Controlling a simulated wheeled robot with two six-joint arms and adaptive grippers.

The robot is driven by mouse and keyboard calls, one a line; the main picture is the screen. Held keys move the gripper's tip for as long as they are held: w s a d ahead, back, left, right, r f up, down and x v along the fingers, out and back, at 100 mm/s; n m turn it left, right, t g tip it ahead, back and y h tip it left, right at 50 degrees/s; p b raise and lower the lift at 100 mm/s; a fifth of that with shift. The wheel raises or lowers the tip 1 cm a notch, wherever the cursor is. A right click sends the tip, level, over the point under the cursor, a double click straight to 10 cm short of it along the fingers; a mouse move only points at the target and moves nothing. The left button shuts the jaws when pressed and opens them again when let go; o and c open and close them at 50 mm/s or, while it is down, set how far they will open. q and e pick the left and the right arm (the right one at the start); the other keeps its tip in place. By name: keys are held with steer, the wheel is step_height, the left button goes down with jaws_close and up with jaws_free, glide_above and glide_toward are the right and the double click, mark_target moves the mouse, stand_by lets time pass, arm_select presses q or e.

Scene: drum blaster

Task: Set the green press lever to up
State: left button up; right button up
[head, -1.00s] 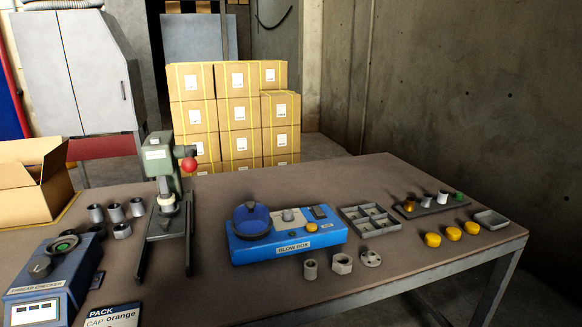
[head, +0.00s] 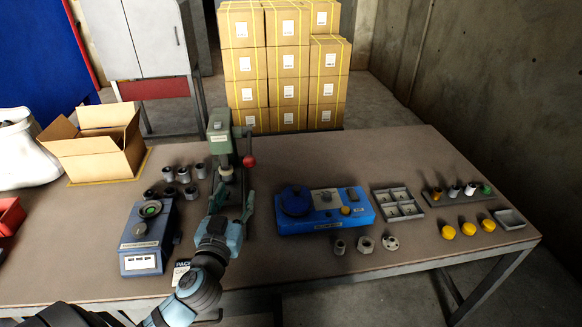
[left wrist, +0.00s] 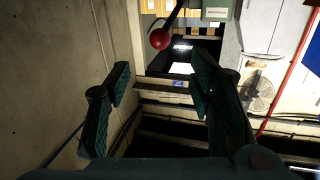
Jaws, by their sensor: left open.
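The green press (head: 221,140) stands on the table left of the blue blow box. Its lever is a dark rod on the press's right side, ending in a red knob (head: 249,161) that hangs below the pivot end. My left gripper (head: 233,196) is open and empty in front of the press, its two fingers pointing toward it. In the left wrist view the red knob (left wrist: 159,39) lies beyond the gap between the open fingers (left wrist: 160,78), apart from both, with the press head (left wrist: 217,10) to its right. The lower press is partly hidden by my gripper. My right gripper is out of view.
The thread checker (head: 147,235) is left of my arm, with several grey nuts (head: 184,174) behind it. The blow box (head: 323,211), a divided tray (head: 398,203) and yellow caps (head: 468,229) are to the right. An open carton (head: 95,155) stands at the back left.

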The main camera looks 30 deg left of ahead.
mark_target(248, 167)
arm_select(q)
steer(key=p+x, duration=0.1)
steer(key=x, duration=1.3)
steer(key=shift+w, duration=0.15)
jaws_close()
